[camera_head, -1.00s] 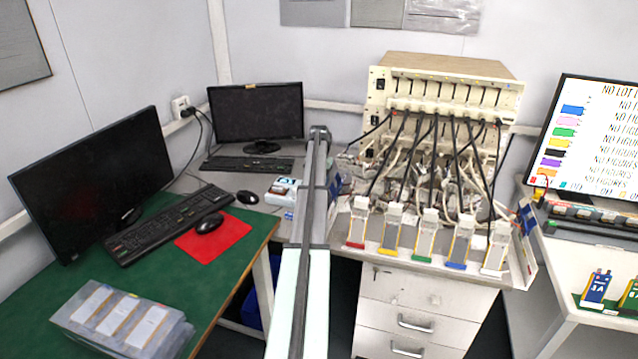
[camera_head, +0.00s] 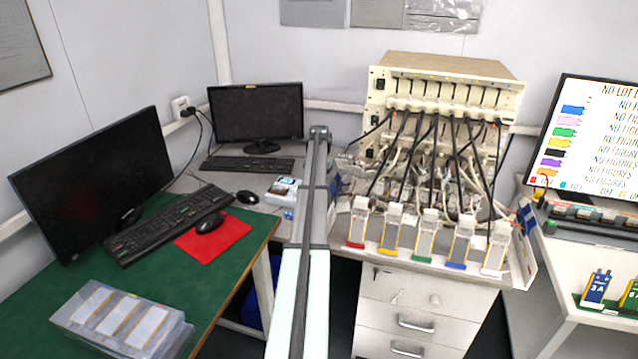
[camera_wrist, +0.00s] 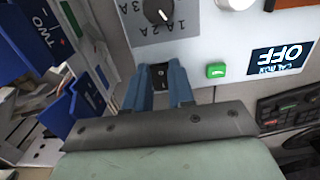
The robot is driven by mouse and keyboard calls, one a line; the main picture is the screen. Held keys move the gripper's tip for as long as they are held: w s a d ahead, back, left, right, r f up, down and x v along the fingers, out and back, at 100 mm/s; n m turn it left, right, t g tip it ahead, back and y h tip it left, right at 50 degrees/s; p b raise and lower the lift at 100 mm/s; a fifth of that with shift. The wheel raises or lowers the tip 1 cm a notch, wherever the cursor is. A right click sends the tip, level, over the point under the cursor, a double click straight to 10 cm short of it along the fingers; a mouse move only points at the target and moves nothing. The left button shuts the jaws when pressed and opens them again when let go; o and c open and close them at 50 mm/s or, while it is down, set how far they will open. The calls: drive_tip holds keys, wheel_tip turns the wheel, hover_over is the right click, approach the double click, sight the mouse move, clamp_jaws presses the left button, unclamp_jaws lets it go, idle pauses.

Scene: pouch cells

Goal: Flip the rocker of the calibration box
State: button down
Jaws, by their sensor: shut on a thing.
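The calibration box (camera_wrist: 213,40) fills the top of the wrist view as a pale panel, seen upside down. It has a black dial knob (camera_wrist: 157,10) marked 1A and 2A, a green button (camera_wrist: 216,70) and a dark display (camera_wrist: 281,58) reading CAL BOX OFF. The small black rocker (camera_wrist: 160,75) sits at the panel's edge nearest me. My gripper (camera_wrist: 161,84) has its two blue fingers on either side of the rocker, shut on it. In the head view the box (camera_head: 284,188) shows partly beside my arm, which hides my gripper.
A keyboard (camera_wrist: 288,105) lies at right. In the head view, a cabled cell tester (camera_head: 445,85) and several coloured clip holders (camera_head: 428,235) stand right of my arm.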

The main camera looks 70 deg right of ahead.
drive_tip(key=shift+d+r+y, duration=0.1)
drive_tip(key=shift+d+y, duration=0.4)
drive_tip(key=shift+y, duration=1.1)
drive_tip(key=c, duration=1)
unclamp_jaws()
drive_tip(key=shift+o, duration=0.2)
drive_tip(key=shift+r, duration=0.1)
drive_tip(key=v, duration=1.2)
drive_tip(key=shift+a, duration=0.1)
